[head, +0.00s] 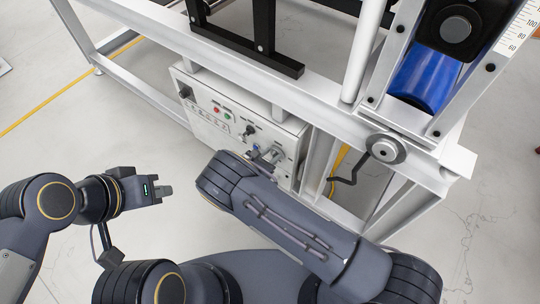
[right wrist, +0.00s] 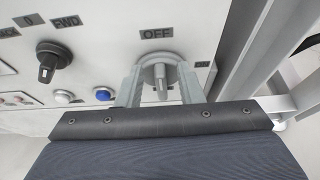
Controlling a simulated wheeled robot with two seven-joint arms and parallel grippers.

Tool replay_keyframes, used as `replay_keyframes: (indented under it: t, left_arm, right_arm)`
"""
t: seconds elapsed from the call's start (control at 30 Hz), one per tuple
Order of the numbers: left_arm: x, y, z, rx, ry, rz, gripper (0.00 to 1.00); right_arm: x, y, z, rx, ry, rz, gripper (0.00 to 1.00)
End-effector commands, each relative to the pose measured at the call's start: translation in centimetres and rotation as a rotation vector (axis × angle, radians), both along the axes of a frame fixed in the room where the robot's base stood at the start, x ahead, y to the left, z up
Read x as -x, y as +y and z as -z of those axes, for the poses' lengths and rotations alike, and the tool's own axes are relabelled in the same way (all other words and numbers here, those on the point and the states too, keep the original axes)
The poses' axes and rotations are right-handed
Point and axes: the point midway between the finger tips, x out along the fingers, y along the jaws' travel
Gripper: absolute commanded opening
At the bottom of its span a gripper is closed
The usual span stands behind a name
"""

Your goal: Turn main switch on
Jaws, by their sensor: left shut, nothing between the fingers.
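The main switch (right wrist: 160,77) is a grey rotary switch with an upright handle, below an "OFF" label on the white control box (head: 205,122). A second label, partly hidden, shows to its right. My right gripper (right wrist: 161,90) is open, with one finger on each side of the switch handle. Gaps seem to show between the fingers and the handle, but I cannot tell whether they touch. In the head view my right gripper (head: 268,155) is at the right part of the box front, partly covered by my arm. My left gripper (head: 166,191) is shut and empty, off to the left over the floor.
A black selector knob (right wrist: 53,60) and white and blue buttons (right wrist: 103,94) are left of the switch. The white machine frame (head: 330,120) rises above and right of the box.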

Motion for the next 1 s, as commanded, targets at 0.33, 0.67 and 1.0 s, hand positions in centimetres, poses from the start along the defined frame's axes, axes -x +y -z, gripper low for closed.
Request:
replay_keyframes:
  t: [0.33,0.67,1.0]
  left_arm:
    - [0.0,0.0,0.0,0.000,0.000,0.000,0.00]
    - [0.0,0.0,0.4,0.000,0.000,0.000,0.00]
    - [0.0,0.0,2.1,0.000,0.000,0.000,0.00]
  right_arm:
    - [0.0,0.0,0.0,0.000,0.000,0.001,0.00]
    - [0.1,-0.1,0.1,-0.037,-0.027,0.000,0.00]
    - [0.6,-0.8,0.4,-0.221,-0.164,-0.003,0.00]
